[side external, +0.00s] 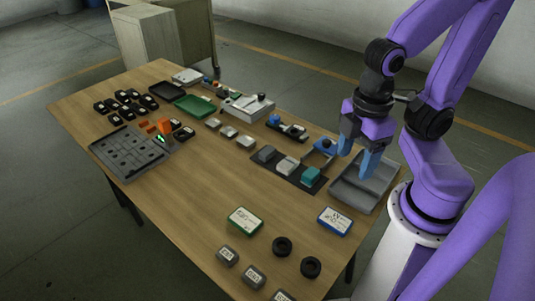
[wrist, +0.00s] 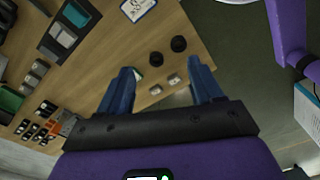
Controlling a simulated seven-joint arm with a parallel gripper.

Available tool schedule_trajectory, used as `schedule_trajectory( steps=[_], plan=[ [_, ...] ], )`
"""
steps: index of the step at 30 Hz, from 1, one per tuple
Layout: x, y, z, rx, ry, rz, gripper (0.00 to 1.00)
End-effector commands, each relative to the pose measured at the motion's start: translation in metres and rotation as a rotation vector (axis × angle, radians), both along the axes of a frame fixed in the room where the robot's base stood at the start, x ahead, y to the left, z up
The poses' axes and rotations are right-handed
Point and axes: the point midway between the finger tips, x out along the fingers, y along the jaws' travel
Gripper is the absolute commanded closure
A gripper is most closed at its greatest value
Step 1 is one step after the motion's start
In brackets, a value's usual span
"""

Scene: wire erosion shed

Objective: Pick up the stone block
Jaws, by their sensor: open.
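A dark mat (side external: 260,169) holds three blocks in a row: a dark grey block (side external: 266,154), a pale grey block (side external: 287,165) and a teal block (side external: 310,175). The two grey ones look stone-like; I cannot tell for certain which is the stone block. The wrist view shows the pale block (wrist: 67,39) and the teal block (wrist: 75,15) at upper left, outside the jaws. My gripper (side external: 357,160) is open and empty, with blue fingers pointing down, right of the mat and over the grey tray's area. Its fingers (wrist: 163,78) show spread apart in the wrist view.
A grey tray (side external: 372,194) sits at the table's right edge, under my gripper. A blue bracket (side external: 325,147) stands behind the teal block. Two boxes, green-edged (side external: 245,220) and blue-edged (side external: 334,221), and black rings (side external: 282,246) lie in front. Bare wood (side external: 190,205) lies left of them.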

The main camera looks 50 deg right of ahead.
Motion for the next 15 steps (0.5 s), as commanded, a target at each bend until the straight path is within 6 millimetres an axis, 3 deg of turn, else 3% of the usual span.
schedule_trajectory(
  steps=[9,15],
  plan=[
    [0.004,0.002,0.000,-0.001,0.001,-0.029,0.34],
    [0.042,0.014,0.000,-0.004,0.007,-0.276,0.34]
  ],
)
